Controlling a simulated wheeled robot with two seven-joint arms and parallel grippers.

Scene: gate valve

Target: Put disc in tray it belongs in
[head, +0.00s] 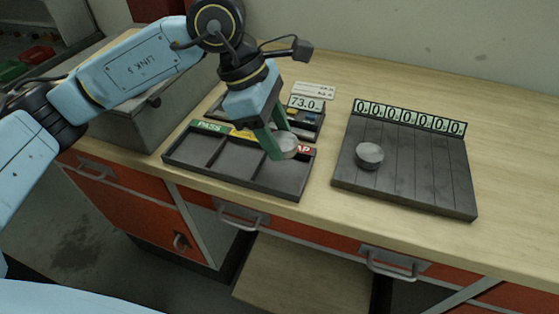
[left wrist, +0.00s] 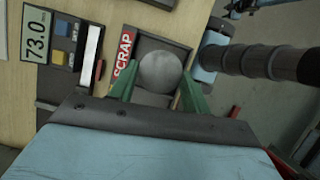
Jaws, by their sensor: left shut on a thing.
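My left gripper (head: 281,147) is shut on a grey round disc (head: 288,144), held between its green fingers. In the left wrist view, the disc (left wrist: 160,72) sits between the fingertips (left wrist: 158,78), over the compartment marked SCRAP (left wrist: 123,54). The dark tray (head: 243,181) has three compartments: green PASS label (head: 209,127) at left, a yellow label partly hidden in the middle, and red SCRAP at right. I cannot tell whether the held disc touches the tray floor. A second grey disc (head: 370,155) rests on the slatted dark board (head: 420,165). My right gripper is not in view.
A scale with a display reading 73.0 (head: 306,103) stands behind the tray, partly hidden by my gripper. A grey box (head: 150,110) stands left of the tray. Bare wood lies between tray and board.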

